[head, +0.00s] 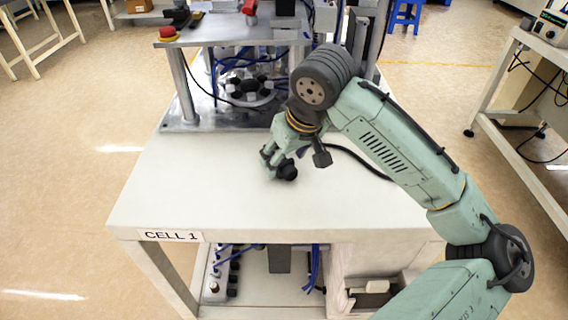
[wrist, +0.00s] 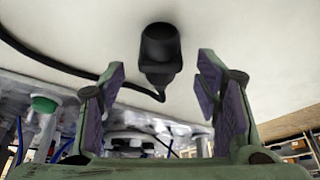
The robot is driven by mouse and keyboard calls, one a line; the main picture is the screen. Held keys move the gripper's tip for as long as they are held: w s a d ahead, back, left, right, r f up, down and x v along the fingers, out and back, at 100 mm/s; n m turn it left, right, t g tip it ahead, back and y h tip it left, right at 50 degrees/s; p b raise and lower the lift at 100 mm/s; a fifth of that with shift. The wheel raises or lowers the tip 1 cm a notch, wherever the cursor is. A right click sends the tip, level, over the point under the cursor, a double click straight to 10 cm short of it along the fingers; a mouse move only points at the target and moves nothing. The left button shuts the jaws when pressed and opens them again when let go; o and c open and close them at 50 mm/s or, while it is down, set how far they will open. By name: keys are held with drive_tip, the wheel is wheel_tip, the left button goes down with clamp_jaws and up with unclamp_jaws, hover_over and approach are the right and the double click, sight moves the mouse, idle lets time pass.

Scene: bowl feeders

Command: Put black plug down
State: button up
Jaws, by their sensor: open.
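The black plug (wrist: 160,48) rests on the pale table top in the wrist view, between my gripper's two fingers. A gap shows on each side of it, so the pads do not touch it. My gripper (wrist: 161,72) is open, with purple pads inside green fingers. In the head view my gripper (head: 276,163) is low over the middle of the table (head: 190,200), and the plug (head: 287,171) shows as a dark shape at the fingertips. The arm partly hides this spot.
A black cable (head: 355,160) lies on the table right of my gripper. It also crosses the wrist view (wrist: 60,65). A machine with a round bowl feeder (head: 248,92) stands at the table's back. The table's front and left are clear. A side bench (head: 520,110) stands at right.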

drive_tip(key=shift+x, duration=0.9)
drive_tip(key=shift+c, duration=0.2)
clamp_jaws()
drive_tip(key=shift+r, duration=0.1)
